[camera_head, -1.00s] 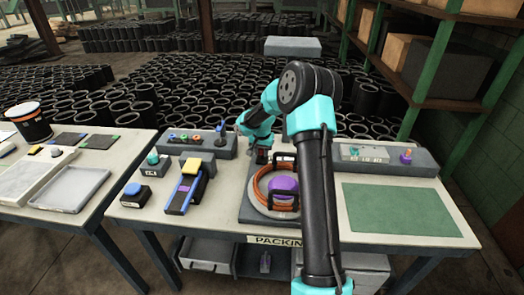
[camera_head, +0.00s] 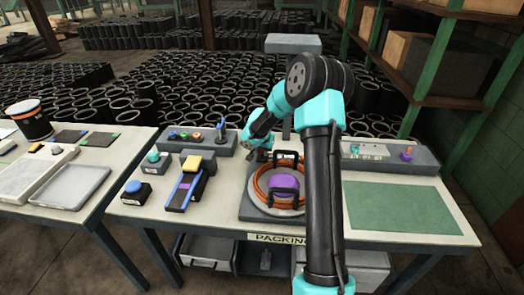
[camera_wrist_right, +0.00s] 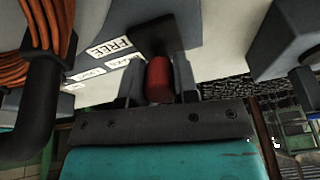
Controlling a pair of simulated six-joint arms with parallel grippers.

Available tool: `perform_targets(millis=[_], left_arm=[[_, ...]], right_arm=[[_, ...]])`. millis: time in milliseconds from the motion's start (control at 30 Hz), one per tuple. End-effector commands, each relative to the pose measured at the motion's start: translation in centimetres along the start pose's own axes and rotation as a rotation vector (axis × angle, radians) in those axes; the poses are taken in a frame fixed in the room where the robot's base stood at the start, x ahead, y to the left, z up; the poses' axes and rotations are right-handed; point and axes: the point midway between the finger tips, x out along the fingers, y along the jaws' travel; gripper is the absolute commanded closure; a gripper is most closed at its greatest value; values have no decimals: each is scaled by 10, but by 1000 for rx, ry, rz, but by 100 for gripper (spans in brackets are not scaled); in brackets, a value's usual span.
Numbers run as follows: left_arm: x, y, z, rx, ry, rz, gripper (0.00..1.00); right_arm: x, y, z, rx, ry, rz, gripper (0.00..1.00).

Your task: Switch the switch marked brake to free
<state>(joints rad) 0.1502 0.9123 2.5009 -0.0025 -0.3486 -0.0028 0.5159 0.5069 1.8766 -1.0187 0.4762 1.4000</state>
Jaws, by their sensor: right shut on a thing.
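The brake switch shows in the right wrist view as a red handle (camera_wrist_right: 158,80) below a black base (camera_wrist_right: 152,35). A white label reading FREE (camera_wrist_right: 108,47) lies just left of it, with smaller labels beyond that are hard to read. My right gripper (camera_wrist_right: 160,88) is shut on the red handle, one finger on each side. In the head view my right gripper (camera_head: 258,154) is low at the back of the table, behind the round orange-coiled stand, and hides the switch. My left gripper is not in view.
The stand with orange coils (camera_head: 262,186) and a purple block (camera_head: 284,186) is right in front of the gripper. A control box (camera_head: 190,150) with knobs and a blue lever stands to the left, a grey panel (camera_head: 425,160) to the right. The green mat (camera_head: 400,208) is clear.

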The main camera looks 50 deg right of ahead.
Motion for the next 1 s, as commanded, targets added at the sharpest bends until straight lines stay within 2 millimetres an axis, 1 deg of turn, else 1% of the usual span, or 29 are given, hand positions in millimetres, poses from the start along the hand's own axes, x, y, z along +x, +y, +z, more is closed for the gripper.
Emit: perform_targets(millis=[167,200,400,467,767,867,1000], left_arm=[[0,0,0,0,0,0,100],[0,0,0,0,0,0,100],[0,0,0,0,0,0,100],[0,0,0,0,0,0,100],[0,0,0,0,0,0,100],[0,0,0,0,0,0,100],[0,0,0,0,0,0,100]], right_arm=[[0,0,0,-1,0,-1,96],[0,0,0,-1,0,-1,70],[0,0,0,0,0,0,51],[0,0,0,0,0,0,46],[-2,0,0,0,0,0,46],[-8,0,-1,0,1,0,46],[-26,-1,-1,0,3,-2,46]])
